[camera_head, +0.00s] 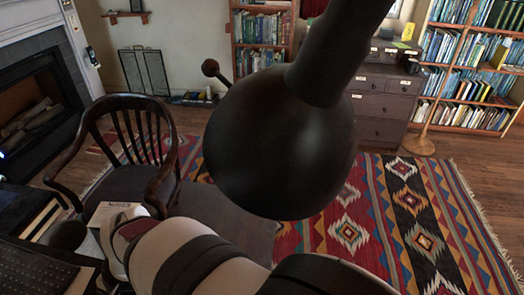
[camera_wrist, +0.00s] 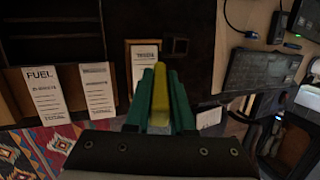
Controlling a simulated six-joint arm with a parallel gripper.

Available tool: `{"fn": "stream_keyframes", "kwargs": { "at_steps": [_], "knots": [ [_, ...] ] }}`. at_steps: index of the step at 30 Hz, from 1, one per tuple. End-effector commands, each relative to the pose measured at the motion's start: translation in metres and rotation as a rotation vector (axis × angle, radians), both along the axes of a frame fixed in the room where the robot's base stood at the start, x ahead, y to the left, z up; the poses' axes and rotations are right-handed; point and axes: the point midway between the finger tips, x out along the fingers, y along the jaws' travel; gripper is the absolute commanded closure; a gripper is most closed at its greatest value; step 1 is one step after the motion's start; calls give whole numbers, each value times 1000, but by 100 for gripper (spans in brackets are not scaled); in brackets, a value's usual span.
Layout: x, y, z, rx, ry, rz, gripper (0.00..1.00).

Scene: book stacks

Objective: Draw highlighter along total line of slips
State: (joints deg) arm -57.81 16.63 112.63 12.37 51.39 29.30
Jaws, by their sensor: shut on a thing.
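In the wrist view, my gripper (camera_wrist: 158,75) has green fingers shut on a yellow highlighter (camera_wrist: 158,92), held upright in the picture between them. Three white paper slips lie ahead. The left slip (camera_wrist: 43,95) is headed FUEL. The middle slip (camera_wrist: 98,92) has small printed lines. The right slip (camera_wrist: 144,52) sits directly beyond the fingertips, and its lower part is hidden by the gripper. I cannot tell whether the highlighter's tip touches it. In the head view my arm reaches to the lower left, and the fingers and slips cannot be made out.
A keyboard (camera_wrist: 262,78) and cables lie to the right in the wrist view. In the head view, a notes pad (camera_head: 112,212) and a wooden armchair (camera_head: 165,130) are near my arm. A large dark round shape blocks the middle. A patterned rug (camera_head: 400,215) covers the floor.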

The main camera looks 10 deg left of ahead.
Motion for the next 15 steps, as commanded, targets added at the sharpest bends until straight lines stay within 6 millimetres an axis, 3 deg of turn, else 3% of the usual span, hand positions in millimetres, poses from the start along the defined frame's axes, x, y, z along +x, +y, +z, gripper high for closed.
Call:
{"fn": "stream_keyframes", "kwargs": {
  "at_steps": [3,6,15],
  "knots": [
    [-3,25,15,0,1,-5,100],
    [-4,31,17,-2,1,-11,100],
    [-4,31,-22,-3,3,-12,100]
  ]
}}
